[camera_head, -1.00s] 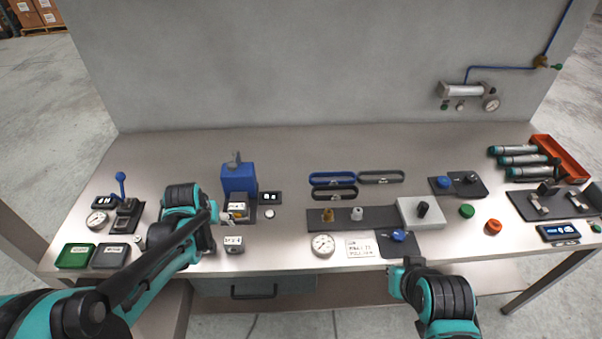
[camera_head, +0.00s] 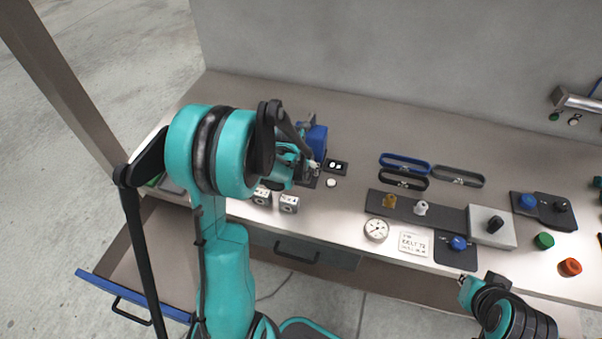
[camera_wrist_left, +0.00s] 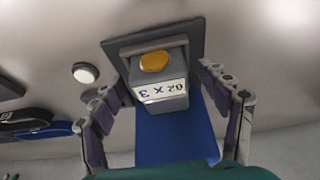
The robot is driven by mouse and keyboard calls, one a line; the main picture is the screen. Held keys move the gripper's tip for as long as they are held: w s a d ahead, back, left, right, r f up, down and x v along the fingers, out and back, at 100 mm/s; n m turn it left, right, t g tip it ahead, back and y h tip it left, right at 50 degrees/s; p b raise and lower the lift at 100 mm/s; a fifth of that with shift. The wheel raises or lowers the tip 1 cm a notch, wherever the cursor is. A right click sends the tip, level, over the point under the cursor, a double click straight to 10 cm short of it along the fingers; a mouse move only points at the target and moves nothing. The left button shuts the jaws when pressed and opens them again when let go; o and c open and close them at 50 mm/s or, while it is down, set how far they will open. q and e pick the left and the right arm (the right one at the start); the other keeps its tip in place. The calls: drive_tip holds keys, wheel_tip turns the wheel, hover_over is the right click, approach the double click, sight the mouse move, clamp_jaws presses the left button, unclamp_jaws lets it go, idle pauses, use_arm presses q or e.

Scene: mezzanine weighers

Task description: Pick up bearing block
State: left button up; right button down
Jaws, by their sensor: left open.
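A grey bearing block (camera_wrist_left: 163,92) with a yellow round top and a white printed label sits on a dark plate (camera_wrist_left: 190,34) at the blue press (camera_wrist_left: 172,138) in the left wrist view, which looks upside down. My left gripper (camera_wrist_left: 165,78) is open, its fingers on either side of the block with visible gaps. In the head view, my left gripper (camera_head: 306,168) is at the blue press (camera_head: 317,141) and largely hides that block. Two similar labelled blocks (camera_head: 262,196) (camera_head: 289,203) stand near the table's front edge. My right gripper (camera_head: 468,290) is low at the right, its fingers unclear.
A small display (camera_head: 337,167) and a white button (camera_head: 331,183) are right of the press. Further right are blue and dark looped handles (camera_head: 404,162), a gauge (camera_head: 376,230) and a dark fixture strip (camera_head: 449,219). A blue-edged drawer front (camera_head: 130,296) is below left.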

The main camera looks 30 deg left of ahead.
use_arm(q)
drive_tip(key=shift+r, duration=0.1)
drive_tip(key=c, duration=1.5)
